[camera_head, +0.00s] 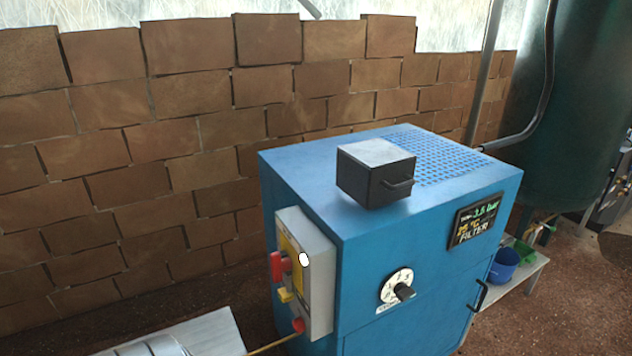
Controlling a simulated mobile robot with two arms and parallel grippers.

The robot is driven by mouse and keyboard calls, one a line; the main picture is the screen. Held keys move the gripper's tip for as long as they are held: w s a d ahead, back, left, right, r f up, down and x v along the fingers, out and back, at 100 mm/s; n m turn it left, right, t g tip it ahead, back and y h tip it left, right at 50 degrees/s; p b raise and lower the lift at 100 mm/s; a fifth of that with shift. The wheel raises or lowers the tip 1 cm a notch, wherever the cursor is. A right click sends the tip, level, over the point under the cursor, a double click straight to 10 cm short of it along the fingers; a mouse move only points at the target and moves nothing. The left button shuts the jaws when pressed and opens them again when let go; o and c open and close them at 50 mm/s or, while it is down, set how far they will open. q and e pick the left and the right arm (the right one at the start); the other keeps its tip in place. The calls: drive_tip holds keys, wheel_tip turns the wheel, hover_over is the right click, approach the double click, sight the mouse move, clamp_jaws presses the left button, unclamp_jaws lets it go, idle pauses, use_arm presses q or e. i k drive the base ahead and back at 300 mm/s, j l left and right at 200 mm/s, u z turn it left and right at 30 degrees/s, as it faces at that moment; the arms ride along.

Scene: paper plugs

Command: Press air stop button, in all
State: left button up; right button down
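A blue machine cabinet (400,225) stands in the middle of the view. A grey control box (322,272) with a yellow face plate is mounted on its left side. A large red button (278,266) sticks out to the left from this box. A white round button or lamp (304,259) is beside it. A yellow part (286,295) is below, and a smaller red knob (298,325) is near the bottom of the box. I cannot read which is the air stop button. Neither of my grippers is in view.
A black box with a handle (375,178) sits on the cabinet top. A dial (396,287) and a display (474,222) are on its front. A dark green tank (570,110) and a bench with a blue bucket (503,265) stand right. A brick wall (130,150) is behind.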

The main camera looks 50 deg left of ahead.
sight(298, 324)
drive_tip(key=u, duration=1.65)
